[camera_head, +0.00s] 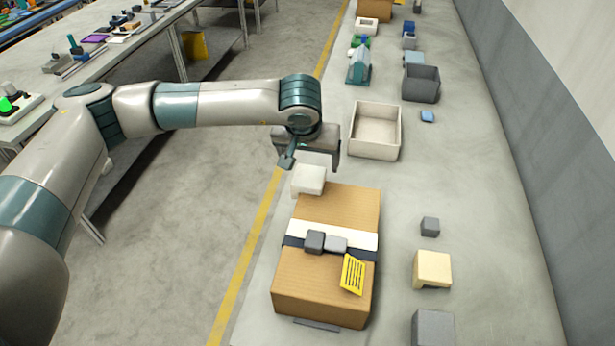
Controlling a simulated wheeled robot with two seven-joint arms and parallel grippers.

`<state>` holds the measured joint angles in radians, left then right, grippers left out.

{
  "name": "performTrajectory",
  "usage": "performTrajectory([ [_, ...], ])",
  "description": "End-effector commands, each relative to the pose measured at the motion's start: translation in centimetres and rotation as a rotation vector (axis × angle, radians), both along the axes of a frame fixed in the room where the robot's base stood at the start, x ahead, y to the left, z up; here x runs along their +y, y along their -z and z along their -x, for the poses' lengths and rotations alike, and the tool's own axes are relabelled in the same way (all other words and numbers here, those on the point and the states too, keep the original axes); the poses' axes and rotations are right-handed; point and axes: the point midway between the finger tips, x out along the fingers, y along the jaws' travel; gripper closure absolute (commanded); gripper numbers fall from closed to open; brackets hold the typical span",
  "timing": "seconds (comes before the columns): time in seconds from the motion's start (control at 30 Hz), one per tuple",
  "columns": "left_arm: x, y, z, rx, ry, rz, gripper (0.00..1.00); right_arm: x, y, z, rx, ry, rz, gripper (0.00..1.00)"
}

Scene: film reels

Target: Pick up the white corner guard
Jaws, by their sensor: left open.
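A white corner guard (309,179) is at the far left corner of the cardboard box (305,286). It is a small white block-like piece. I cannot tell exactly how it sits on the corner. My left gripper (312,160) is open and points down just above and behind the corner guard, with nothing visible between its fingers. I cannot tell whether a finger touches the guard. My right gripper is out of view.
The box carries a white and dark band, two small grey blocks (315,242) and a yellow label (353,274). A cream open bin (375,133) stands behind it. A cream piece (432,268) and grey blocks lie to the right, with bare surface between.

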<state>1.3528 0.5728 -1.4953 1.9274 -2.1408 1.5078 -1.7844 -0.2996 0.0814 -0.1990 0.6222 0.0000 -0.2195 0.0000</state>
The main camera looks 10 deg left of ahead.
Motion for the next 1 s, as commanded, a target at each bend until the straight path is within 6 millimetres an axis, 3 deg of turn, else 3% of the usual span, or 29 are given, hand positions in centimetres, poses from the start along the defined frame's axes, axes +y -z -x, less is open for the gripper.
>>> performTrajectory([
  [0.37,0.0,0.3,-0.1,0.003,0.000,-0.001,0.20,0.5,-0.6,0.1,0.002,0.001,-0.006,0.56],
  [0.7,0.1,3.4,-1.1,0.003,-0.001,0.000,0.20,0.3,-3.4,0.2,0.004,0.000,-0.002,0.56],
  [1.0,0.1,4.9,-1.7,0.000,0.000,0.000,0.20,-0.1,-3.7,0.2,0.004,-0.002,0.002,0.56],
])
